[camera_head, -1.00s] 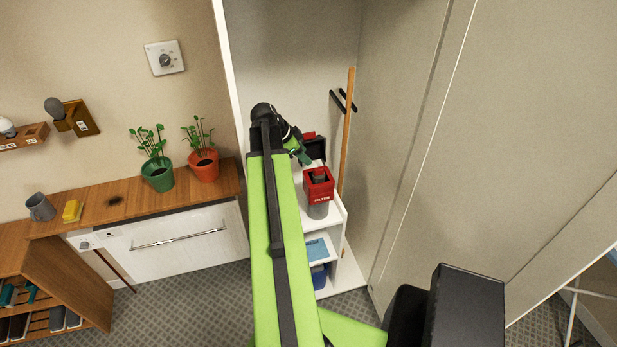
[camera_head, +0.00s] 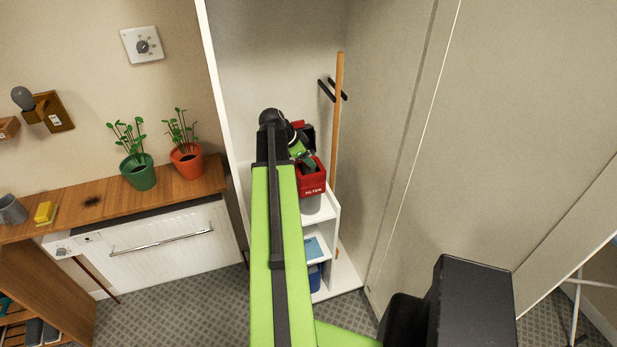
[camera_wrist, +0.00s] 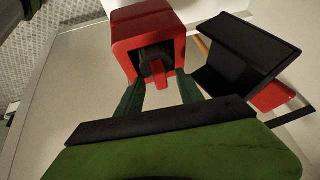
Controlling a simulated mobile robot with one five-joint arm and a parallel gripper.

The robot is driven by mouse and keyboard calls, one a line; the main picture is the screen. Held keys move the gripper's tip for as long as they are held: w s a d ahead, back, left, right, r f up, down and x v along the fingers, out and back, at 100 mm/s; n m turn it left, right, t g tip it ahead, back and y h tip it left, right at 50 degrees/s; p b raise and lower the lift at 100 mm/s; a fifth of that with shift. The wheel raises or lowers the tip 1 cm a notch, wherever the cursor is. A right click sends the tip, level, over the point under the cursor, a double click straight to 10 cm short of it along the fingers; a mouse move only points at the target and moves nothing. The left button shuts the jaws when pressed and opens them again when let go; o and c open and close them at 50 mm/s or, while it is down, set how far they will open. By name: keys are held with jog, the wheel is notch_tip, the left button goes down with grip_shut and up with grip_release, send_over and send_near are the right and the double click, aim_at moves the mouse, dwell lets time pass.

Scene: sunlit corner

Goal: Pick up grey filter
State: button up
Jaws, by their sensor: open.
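The red holder marked FILTER (camera_head: 312,186) stands on a grey base on the white shelf unit. In the wrist view the red holder (camera_wrist: 152,30) has a square opening with a dark grey piece inside, which looks like the grey filter (camera_wrist: 148,54). A red tab shows in front of the piece. My gripper (camera_head: 307,160) is at the top of the holder in the head view and hides the filter there. In the wrist view my gripper (camera_wrist: 160,78) is open, its green fingers on either side of the tab. I cannot tell whether they touch anything.
A black and red item (camera_wrist: 245,55) stands close to the right of the holder. The white shelf unit (camera_head: 327,215) stands in a narrow alcove, with a wooden pole (camera_head: 337,125) beside it. Potted plants (camera_head: 137,171) stand on the wooden counter to the left.

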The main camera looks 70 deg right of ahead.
jog(key=shift+r, duration=0.1)
jog(key=shift+c, duration=0.2)
grip_shut()
dwell(1.1)
